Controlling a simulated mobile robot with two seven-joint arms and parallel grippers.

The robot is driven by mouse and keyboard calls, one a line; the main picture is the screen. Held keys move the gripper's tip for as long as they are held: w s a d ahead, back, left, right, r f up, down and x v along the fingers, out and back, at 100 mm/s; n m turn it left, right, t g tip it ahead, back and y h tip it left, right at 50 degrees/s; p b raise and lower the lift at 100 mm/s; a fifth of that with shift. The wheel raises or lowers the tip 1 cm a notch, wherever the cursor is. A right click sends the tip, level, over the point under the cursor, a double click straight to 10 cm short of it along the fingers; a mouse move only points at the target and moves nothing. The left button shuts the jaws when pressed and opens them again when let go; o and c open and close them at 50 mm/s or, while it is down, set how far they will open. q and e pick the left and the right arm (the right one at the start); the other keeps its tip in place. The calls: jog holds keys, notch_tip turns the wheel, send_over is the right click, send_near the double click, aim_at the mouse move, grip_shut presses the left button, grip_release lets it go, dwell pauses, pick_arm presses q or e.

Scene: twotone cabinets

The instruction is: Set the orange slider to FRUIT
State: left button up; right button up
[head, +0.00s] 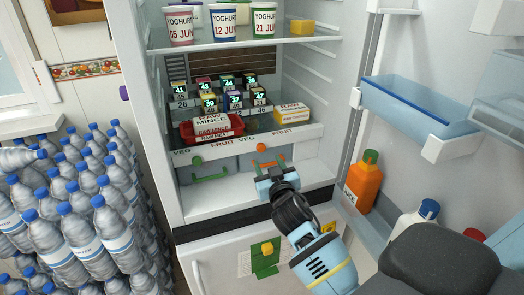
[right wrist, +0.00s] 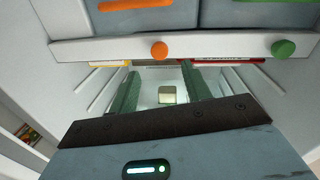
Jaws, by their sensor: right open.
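The orange slider (head: 260,147) is a round knob on the white shelf-front strip (head: 215,148) inside the open fridge. It sits between the VEG and FRUIT labels on its right-hand part, nearer VEG. It also shows in the right wrist view (right wrist: 159,50), where the picture is upside down. My right gripper (head: 276,172) is just below and in front of the knob, by the orange drawer handle. In the right wrist view its two dark green fingers (right wrist: 160,74) are apart with nothing between them; the knob appears beyond their tips. My left gripper is not in view.
A green knob (head: 197,160) is on the same strip, left. Red RAW MINCE trays (head: 212,130) and a yellow box (head: 292,113) rest above the strip. The open fridge door (head: 428,110) with bottles is right. Water bottles (head: 85,215) crowd the left.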

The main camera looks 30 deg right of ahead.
aim_at(261, 149)
jog(key=shift+x, duration=3.5)
grip_shut()
